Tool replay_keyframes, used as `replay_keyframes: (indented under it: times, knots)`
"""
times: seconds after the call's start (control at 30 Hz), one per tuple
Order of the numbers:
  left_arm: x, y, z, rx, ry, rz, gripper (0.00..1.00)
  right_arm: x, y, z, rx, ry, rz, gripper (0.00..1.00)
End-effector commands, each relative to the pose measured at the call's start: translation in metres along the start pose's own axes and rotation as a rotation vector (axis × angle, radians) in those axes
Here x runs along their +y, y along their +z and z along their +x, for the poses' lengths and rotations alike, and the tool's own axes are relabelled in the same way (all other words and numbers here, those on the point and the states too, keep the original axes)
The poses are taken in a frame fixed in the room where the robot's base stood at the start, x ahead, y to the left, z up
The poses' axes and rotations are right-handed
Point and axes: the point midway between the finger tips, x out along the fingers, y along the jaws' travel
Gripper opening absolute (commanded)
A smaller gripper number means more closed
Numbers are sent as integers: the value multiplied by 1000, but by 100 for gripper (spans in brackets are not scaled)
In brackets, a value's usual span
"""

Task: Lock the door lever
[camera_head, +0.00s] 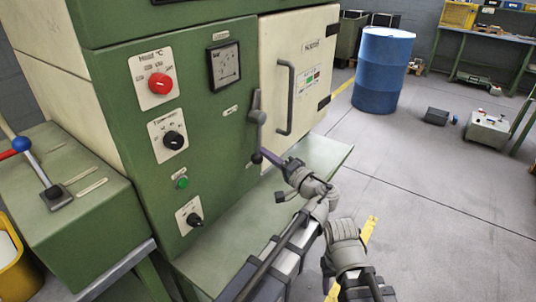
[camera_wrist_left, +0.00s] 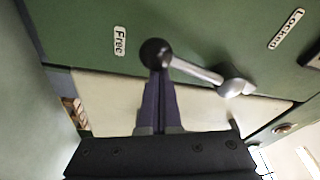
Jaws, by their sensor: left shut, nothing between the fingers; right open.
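The door lever (camera_head: 257,118) is on the green machine front, beside the cream door. Its arm hangs down to a black ball knob (camera_head: 257,157). In the left wrist view the knob (camera_wrist_left: 155,53) is near the "Free" label (camera_wrist_left: 119,40), and the "Locked" label (camera_wrist_left: 287,28) is at upper right, beyond the pivot (camera_wrist_left: 234,87). My left gripper (camera_head: 288,166) is shut and empty, its fingertips (camera_wrist_left: 157,75) right at the knob; I cannot tell whether they touch it. My right gripper (camera_head: 342,238) is open, away from the lever at lower right; its fingers barely show.
The cream door (camera_head: 300,65) has a dark vertical handle (camera_head: 285,97) right of the lever. A green ledge (camera_head: 325,155) juts out below. Dials and a red knob (camera_head: 160,83) are to the left.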

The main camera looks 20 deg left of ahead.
Motion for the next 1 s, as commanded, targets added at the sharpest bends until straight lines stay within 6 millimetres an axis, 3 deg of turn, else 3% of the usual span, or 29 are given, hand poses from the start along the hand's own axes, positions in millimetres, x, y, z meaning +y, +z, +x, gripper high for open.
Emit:
replay_keyframes:
  times: [0.57, 1.0]
  knots:
    - [-9, 14, -2, -2, 31, 124, 0, 1, 1, -11, 0, 0, 0, 50]
    - [-35, 35, -7, -2, 111, 471, 0, 4, 3, -47, 0, 0, 0, 50]
